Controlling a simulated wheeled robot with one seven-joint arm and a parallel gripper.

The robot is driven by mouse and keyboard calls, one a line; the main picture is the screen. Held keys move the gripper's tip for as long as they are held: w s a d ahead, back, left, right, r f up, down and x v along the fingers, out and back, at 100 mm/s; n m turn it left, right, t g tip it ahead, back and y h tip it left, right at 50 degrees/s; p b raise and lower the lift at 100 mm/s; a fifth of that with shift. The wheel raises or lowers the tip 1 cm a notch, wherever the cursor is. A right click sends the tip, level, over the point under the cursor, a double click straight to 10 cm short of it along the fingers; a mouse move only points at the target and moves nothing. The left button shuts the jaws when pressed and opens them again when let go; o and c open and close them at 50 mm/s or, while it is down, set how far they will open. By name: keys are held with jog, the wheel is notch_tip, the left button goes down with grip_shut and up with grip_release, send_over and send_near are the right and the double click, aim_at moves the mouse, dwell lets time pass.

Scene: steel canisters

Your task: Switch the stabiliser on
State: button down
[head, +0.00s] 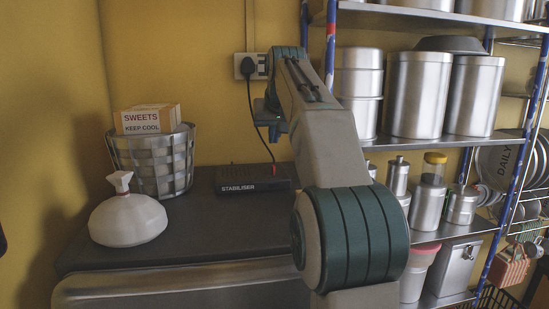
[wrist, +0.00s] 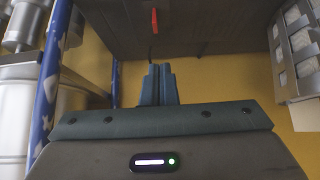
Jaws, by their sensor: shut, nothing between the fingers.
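The stabiliser (head: 253,186) is a flat dark box with a white label, at the back of the dark counter. A black cable runs from a plug in the wall socket (head: 250,72) down towards it. A small red part (head: 273,169) shows at its top; a red piece (wrist: 154,21) also shows in the wrist view, against a dark surface, beyond the fingers. My gripper (head: 272,135) is above the stabiliser, near the wall and below the socket, partly hidden by my arm. In the wrist view its fingers (wrist: 158,84) are together and empty, apart from the red piece.
A steel rack (head: 425,144) with canisters stands close on the right. The counter's front middle is clear.

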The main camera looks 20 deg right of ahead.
aim_at(274, 174)
jog(key=f, duration=0.1)
jog(key=w+f, duration=0.1)
jog(key=f, duration=0.2)
jog(key=shift+w+d, duration=0.35)
jog(key=shift+s+a+f, duration=0.1)
jog(key=shift+s+f, duration=0.15)
jog(key=shift+f, duration=0.95)
jog(key=shift+f+b, duration=0.15)
jog(key=shift+b, duration=0.2)
